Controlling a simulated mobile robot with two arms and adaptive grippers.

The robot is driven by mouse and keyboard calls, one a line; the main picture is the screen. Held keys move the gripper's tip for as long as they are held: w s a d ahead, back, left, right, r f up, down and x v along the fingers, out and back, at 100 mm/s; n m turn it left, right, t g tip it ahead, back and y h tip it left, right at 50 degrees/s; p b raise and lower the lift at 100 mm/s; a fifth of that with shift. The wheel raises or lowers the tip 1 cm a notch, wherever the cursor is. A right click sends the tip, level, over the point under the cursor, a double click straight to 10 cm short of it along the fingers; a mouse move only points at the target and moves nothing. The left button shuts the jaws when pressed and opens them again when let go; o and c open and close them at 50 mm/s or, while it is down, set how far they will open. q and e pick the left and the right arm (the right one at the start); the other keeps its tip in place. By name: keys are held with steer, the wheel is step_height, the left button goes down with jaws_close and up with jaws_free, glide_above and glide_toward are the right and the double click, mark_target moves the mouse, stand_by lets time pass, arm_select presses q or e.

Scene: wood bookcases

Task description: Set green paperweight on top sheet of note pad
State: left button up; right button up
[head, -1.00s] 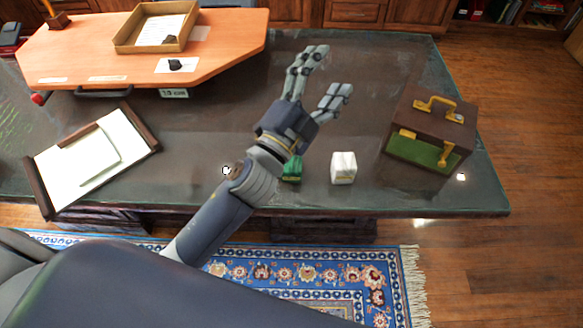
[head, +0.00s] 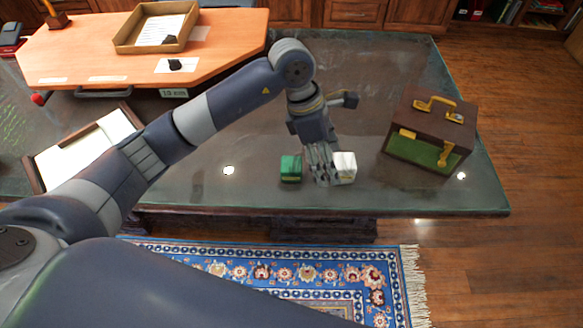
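The green paperweight (head: 291,168) is a small dark green block on the glass-topped desk near its front edge. A white block (head: 345,167) with a gold-coloured lower edge stands to its right. My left gripper (head: 323,172) points down between the two blocks, its fingers overlapping the white block's left side in the picture. A small gap shows between the fingers and the green paperweight. Whether the fingers touch the white block or are closed is unclear. The white note pad (head: 66,160) lies on the brown-ended desk pad at the left, partly hidden by my arm. My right gripper is not in view.
A brown box with gold handles (head: 430,128) stands on the desk's right side. An orange wooden surface (head: 110,58) with an open paper tray (head: 125,40) is at the back left. The dark desk top (head: 390,65) is clear at the back middle.

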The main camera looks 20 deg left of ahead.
mark_target(292, 163)
arm_select(q)
steer(key=a+y, duration=0.1)
steer(key=a, duration=0.2)
steer(key=w+a+y, duration=0.1)
steer(key=a, duration=0.2)
steer(key=w+a+y, duration=0.1)
steer(key=a+y, duration=0.1)
steer(key=a, duration=0.1)
steer(key=shift+w+r, duration=0.1)
steer(key=shift+w, duration=0.1)
step_height(292, 163, down, 5)
steer(key=shift+f+p, duration=0.1)
steer(key=shift+p, duration=0.4)
steer(key=shift+w+f, duration=0.1)
steer(key=shift+f, duration=0.2)
steer(key=f, duration=0.1)
steer(key=f+p, duration=0.1)
steer(key=f, duration=0.2)
steer(key=shift+w+f, duration=0.2)
steer(key=shift+w, duration=0.05)
steer(key=shift+c, duration=0.2)
steer(key=c, duration=1.4)
steer(key=shift+r, duration=0.1)
steer(key=shift+c, duration=0.4)
